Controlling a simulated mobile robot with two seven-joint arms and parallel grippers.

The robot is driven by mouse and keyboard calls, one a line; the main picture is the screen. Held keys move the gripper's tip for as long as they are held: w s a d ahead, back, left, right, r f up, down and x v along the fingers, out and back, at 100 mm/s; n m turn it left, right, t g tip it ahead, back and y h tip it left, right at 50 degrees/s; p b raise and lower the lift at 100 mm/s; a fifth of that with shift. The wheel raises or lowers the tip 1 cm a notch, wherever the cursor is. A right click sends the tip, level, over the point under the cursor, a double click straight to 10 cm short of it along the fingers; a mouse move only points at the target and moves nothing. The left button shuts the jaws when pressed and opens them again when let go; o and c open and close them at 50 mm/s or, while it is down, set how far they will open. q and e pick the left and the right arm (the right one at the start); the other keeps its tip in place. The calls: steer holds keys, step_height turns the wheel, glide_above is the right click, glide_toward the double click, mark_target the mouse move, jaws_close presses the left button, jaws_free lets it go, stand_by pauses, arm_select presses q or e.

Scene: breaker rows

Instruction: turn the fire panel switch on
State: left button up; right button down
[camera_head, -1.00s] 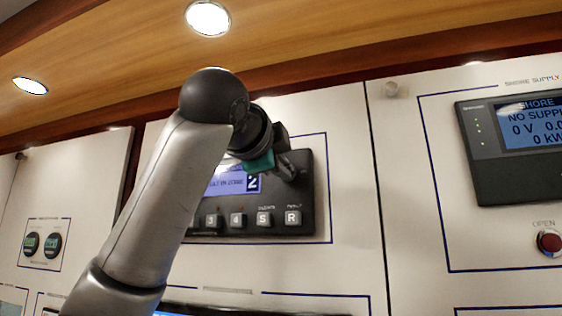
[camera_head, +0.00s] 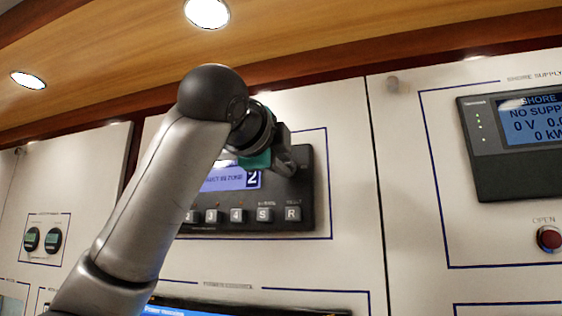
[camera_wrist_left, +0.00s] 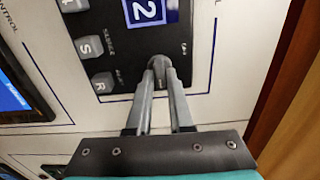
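The fire panel (camera_head: 226,217) is a dark box with a blue display showing a 2 and a row of grey keys. Its switch (camera_wrist_left: 158,64) is a small grey knob near the panel's edge in the left wrist view. My left gripper (camera_head: 288,162) is at the panel's upper right in the head view and covers the switch there. In the left wrist view the fingers of my left gripper (camera_wrist_left: 159,74) are close together, one on each side of the knob, and look closed on it. My right gripper is not in view.
Keys S (camera_wrist_left: 89,47) and R (camera_wrist_left: 102,83) sit beside the fingers. A shore supply display (camera_head: 520,125) and a red button (camera_head: 549,238) are on the wall panel to the right. A wooden strip (camera_wrist_left: 287,85) borders the wall.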

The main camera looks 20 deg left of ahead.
arm_select(q)
steer(key=o, duration=0.4)
steer(key=shift+c, duration=0.2)
steer(key=s+b, duration=0.5)
steer(key=s, duration=1)
steer(key=shift+s+a+b, duration=0.15)
steer(key=shift+a+b, duration=0.15)
steer(key=shift+b, duration=0.05)
